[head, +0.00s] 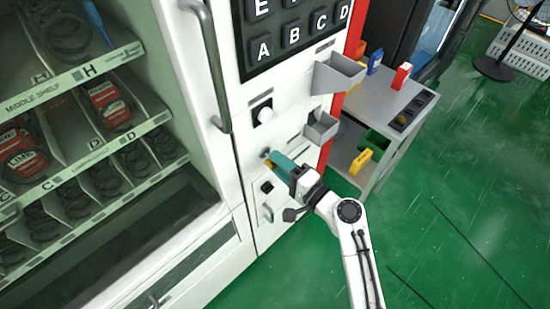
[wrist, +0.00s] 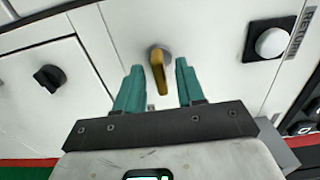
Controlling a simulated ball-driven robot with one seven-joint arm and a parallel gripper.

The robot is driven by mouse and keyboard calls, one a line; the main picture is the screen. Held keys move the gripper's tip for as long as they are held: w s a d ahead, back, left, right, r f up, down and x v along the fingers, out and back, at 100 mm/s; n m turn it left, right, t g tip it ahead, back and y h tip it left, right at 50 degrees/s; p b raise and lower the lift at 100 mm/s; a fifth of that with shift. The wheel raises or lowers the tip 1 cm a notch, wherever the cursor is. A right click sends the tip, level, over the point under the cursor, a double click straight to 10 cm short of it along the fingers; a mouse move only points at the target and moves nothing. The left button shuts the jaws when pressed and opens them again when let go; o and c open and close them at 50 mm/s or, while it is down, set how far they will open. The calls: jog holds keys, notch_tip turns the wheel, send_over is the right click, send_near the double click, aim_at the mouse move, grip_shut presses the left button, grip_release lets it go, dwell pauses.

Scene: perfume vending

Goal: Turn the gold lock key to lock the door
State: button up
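The gold lock key (wrist: 158,75) sits in a round silver lock on the machine's white front panel, in the wrist view. It points down the picture and leans slightly. My gripper (wrist: 158,88) is open, with one teal finger on each side of the key and a gap on both sides.
A white round button (wrist: 272,43) and a black knob (wrist: 48,78) flank the lock in the wrist view. Grey trays (head: 338,74) jut from the panel above my gripper. A grey cart (head: 375,105) with small boxes stands to the right.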

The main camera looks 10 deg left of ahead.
jog(key=shift+x, duration=0.95)
grip_shut()
